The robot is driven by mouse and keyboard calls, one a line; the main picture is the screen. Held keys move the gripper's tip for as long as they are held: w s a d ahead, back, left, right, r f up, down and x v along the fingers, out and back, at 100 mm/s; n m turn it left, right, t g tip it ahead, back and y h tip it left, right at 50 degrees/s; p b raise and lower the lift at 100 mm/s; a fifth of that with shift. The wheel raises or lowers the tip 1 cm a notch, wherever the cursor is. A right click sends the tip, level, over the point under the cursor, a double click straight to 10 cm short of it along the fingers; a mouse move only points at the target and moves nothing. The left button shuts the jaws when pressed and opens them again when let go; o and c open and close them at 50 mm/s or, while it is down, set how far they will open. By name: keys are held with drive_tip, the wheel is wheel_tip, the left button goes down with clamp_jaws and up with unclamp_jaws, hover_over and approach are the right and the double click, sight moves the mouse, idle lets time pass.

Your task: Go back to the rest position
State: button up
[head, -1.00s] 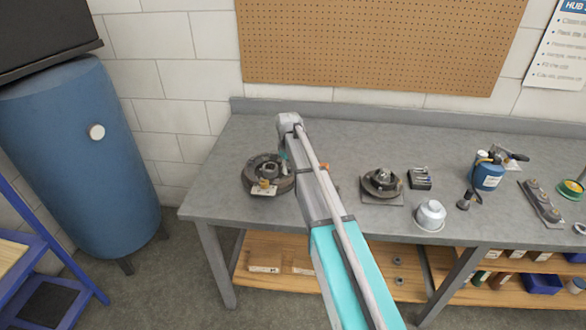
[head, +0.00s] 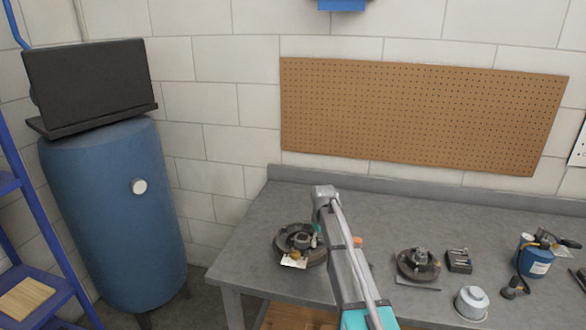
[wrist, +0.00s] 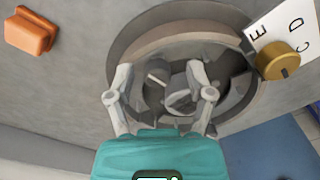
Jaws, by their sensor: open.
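My gripper (wrist: 160,98) is open in the wrist view, its two grey fingers apart over a round dark hub and drum assembly (wrist: 150,30). I cannot tell whether the fingers touch it. In the head view my arm reaches over the grey workbench (head: 258,215), and the same round assembly (head: 291,243) sits just left of the arm's end. The gripper fingers are mostly hidden there by the arm. Nothing shows held between the fingers.
A brass knob (wrist: 278,62) and a lettered white card (wrist: 290,22) lie beside the assembly. An orange block (wrist: 31,32) is on the bench. A second hub (head: 418,262), a grey cup (head: 471,303) and a blue canister (head: 535,258) stand to the right. A blue tank (head: 112,215) stands left.

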drive_tip(key=s+d+m, duration=0.1)
drive_tip(key=s+m, duration=0.4)
drive_tip(key=s, duration=2.4)
drive_tip(key=shift+d, duration=0.2)
